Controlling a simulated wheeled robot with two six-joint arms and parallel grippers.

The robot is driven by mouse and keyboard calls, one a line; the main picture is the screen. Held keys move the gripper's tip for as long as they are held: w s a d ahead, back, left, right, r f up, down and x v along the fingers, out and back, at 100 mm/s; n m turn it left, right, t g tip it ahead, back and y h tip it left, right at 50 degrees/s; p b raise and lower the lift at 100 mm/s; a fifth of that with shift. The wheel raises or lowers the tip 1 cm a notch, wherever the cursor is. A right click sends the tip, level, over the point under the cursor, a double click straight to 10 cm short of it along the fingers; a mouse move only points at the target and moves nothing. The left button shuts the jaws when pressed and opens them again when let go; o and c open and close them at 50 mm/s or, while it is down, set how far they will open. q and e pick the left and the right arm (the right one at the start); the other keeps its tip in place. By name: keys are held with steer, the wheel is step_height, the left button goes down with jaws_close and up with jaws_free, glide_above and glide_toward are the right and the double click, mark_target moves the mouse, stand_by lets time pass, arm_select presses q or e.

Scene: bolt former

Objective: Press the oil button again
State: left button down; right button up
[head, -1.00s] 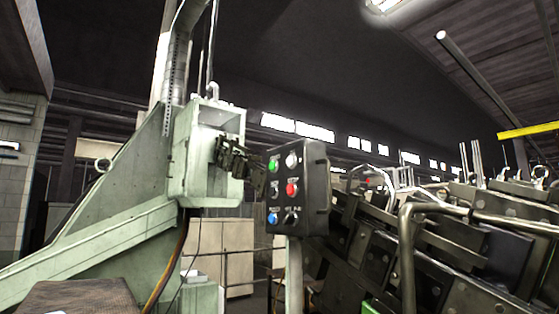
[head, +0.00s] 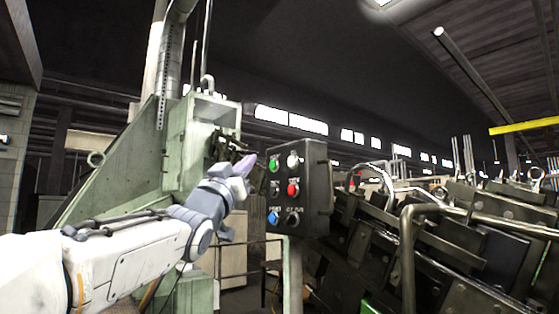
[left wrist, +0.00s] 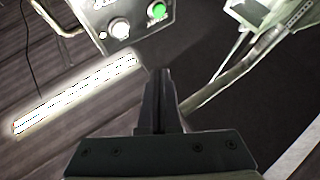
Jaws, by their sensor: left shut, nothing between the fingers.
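A dark control box (head: 316,190) on a post has a green button (head: 274,165), a white button (head: 292,161), a red button (head: 293,189), a blue button (head: 273,217) and dark knobs. Its labels are too small to read, so I cannot tell which is the oil button. My left gripper (head: 248,164) is shut and empty, just left of the box near the green button, apparently not touching it. In the left wrist view, its shut fingers (left wrist: 160,98) point up toward the box, where the green button (left wrist: 157,10) and white button (left wrist: 120,28) show. My right gripper is out of view.
A green machine frame (head: 180,150) stands behind and left of my arm. Dark machinery with a bent metal rail (head: 407,250) fills the right side. The box's post (head: 293,275) stands below it.

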mark_target(292, 162)
arm_select(q)
steer(key=shift+s+a+r, duration=0.1)
steer(key=shift+a+r, duration=0.1)
steer(key=shift+r, duration=0.15)
steer(key=w+d+p, duration=0.3)
steer(key=w+d, duration=0.2)
steer(key=d, duration=0.2)
steer(key=shift+p, duration=0.35)
steer(key=shift+w+d, duration=0.15)
stand_by(1.9)
steer(key=shift+w+d, duration=0.2)
steer(key=shift+d, duration=0.05)
